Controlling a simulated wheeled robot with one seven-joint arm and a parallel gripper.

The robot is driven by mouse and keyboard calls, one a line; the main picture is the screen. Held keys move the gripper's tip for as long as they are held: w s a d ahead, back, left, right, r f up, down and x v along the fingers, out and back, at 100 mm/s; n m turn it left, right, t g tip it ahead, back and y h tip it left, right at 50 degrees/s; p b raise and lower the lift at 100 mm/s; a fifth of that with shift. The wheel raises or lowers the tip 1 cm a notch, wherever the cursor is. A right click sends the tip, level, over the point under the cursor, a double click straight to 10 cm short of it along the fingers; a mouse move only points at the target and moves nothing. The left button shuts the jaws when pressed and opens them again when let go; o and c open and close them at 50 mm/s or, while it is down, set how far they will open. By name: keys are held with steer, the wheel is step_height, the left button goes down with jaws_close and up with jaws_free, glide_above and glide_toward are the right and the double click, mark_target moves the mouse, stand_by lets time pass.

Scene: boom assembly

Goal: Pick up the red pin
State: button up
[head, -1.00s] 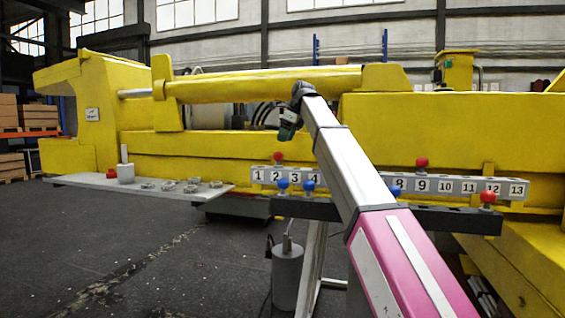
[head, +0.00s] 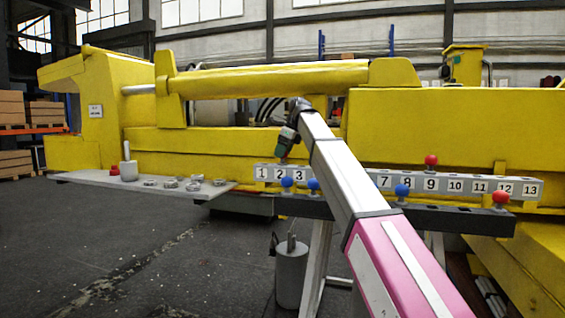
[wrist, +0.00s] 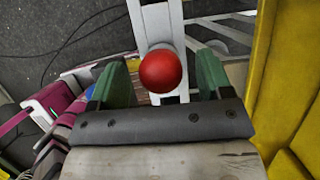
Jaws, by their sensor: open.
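A red ball-headed pin (wrist: 163,71) is seen in the wrist view between the two green fingers of my gripper (wrist: 160,78). The fingers stand apart on either side of the ball, with gaps visible, so my gripper is open. In the head view my gripper (head: 286,145) is low over the numbered grey rail (head: 455,186), near labels 2 and 3, and hides the red pin there. Other red pins are in the head view: one above label 9 (head: 431,160) and one at the right on the dark lower bar (head: 500,197).
Blue-headed pins stand near labels 2 and 3 (head: 287,183), (head: 313,185) and near 8 (head: 402,190). A grey shelf (head: 90,179) at left carries several metal rings and a white cylinder (head: 128,170). The yellow boom (head: 270,80) runs behind the rail.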

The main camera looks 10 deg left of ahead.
steer(key=x, duration=0.2)
steer(key=shift+a+f, duration=0.1)
steer(key=shift+f, duration=0.2)
steer(key=c, duration=1.1)
steer(key=shift+c, duration=0.2)
steer(key=shift+r, duration=0.1)
step_height(320, 180, up, 10)
steer(key=shift+f, duration=0.1)
step_height(320, 180, up, 8)
steer(key=shift+f, duration=0.2)
stand_by(0.6)
